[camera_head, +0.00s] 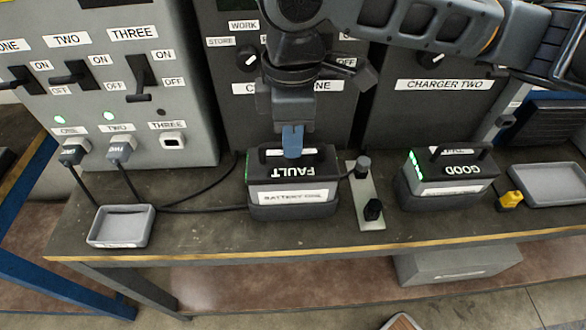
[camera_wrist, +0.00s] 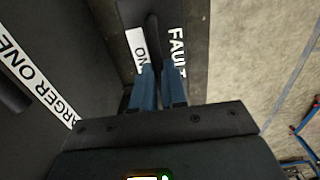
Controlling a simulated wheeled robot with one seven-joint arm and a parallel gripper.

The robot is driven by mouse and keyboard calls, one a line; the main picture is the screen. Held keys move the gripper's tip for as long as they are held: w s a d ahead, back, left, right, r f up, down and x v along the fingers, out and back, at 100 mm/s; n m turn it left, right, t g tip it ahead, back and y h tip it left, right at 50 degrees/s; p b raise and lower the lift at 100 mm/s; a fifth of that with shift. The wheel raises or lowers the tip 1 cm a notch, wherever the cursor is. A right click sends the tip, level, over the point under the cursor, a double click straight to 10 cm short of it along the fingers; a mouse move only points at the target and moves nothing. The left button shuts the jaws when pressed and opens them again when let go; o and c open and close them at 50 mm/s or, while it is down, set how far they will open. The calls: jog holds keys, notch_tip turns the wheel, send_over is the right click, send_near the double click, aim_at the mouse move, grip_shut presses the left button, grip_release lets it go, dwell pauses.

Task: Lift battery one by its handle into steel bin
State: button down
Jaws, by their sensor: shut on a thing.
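Battery one (camera_head: 290,193) is a dark box with a white "BATTERY ONE" label and a "FAULT" mark on top. It sits upright in a low dark base on the bench, in front of charger one. My gripper (camera_head: 293,152) comes down from above, its blue fingers shut on the battery's top handle. In the wrist view, my gripper (camera_wrist: 161,80) covers part of the handle, and the battery top (camera_wrist: 193,30) shows its "FAULT" mark. No bin that I can surely call the steel bin is in view.
A second battery (camera_head: 447,180), marked "GOOD", stands right of a small switch plate (camera_head: 366,195). A grey tray (camera_head: 121,229) lies at left, another tray (camera_head: 548,184) at right with a yellow connector (camera_head: 510,200) beside it. A grey box (camera_head: 455,264) is under the bench. Cables run left of battery one.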

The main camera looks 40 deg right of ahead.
notch_tip(320, 180, up, 18)
jog(key=p, duration=0.9)
jog(key=shift+r, duration=0.25)
dwell(1.5)
dwell(0.3)
